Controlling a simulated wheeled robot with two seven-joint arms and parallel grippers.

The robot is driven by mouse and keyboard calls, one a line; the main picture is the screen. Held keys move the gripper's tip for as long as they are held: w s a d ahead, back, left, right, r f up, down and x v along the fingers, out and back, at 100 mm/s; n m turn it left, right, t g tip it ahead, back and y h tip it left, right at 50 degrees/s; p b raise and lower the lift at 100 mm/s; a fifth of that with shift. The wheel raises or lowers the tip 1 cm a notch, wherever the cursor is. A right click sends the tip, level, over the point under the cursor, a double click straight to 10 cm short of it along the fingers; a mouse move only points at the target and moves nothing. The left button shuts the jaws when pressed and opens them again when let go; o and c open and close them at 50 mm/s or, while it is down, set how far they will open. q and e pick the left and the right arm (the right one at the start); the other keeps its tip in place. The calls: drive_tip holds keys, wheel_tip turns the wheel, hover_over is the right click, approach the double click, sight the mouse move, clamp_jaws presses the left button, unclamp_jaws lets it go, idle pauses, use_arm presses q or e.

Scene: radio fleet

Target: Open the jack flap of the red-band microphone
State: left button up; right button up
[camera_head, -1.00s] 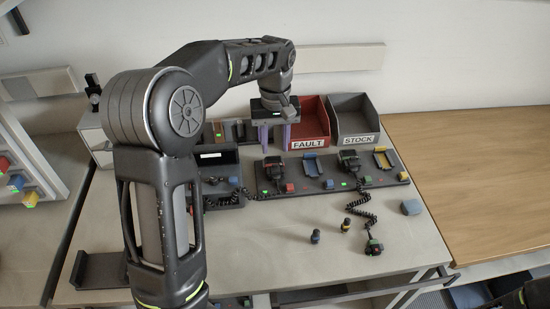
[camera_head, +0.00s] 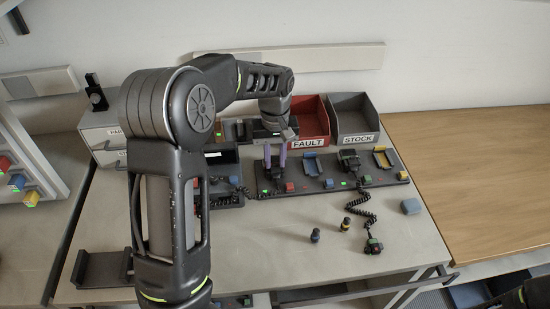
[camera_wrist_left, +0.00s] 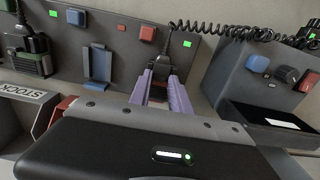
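My left gripper (camera_head: 275,163) has two purple fingers that stand apart and point down at a dark microphone (camera_head: 269,181) on the rack. The wrist view shows this microphone (camera_wrist_left: 161,68) between and just beyond the fingertips (camera_wrist_left: 160,88), with a gap between the fingers. A red block (camera_head: 289,187) sits beside it on the rack. No red band or jack flap can be made out on it; the fingers hide part of it. Another dark microphone (camera_head: 373,246) with a small red spot lies on the table on a coiled cord. My right gripper is out of view.
The rack (camera_head: 312,184) also bears a blue cradle (camera_head: 312,165), another microphone (camera_head: 349,160) and a yellow cradle (camera_head: 383,160). The red FAULT bin (camera_head: 311,122) and grey STOCK bin (camera_head: 353,116) stand behind. Two small knobs (camera_head: 315,236) (camera_head: 346,224) stand on the table. The front table is mostly clear.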

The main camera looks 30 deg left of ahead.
use_arm(q)
clamp_jaws()
drive_tip(key=shift+f+b, duration=0.1)
drive_tip(key=shift+b, duration=0.3)
drive_tip(key=t+y+b, duration=0.1)
drive_tip(key=t+b, duration=0.1)
drive_tip(key=b, duration=0.3)
drive_tip(key=s+d+t+y+b, duration=0.1)
drive_tip(key=t+y+b, duration=0.1)
drive_tip(key=b, duration=0.3)
drive_tip(key=shift+s, duration=0.2)
drive_tip(key=shift+r+b, duration=0.25)
drive_tip(key=shift+b, duration=0.15)
drive_tip(key=shift+r, duration=0.15)
drive_tip(key=o, duration=0.5)
unclamp_jaws()
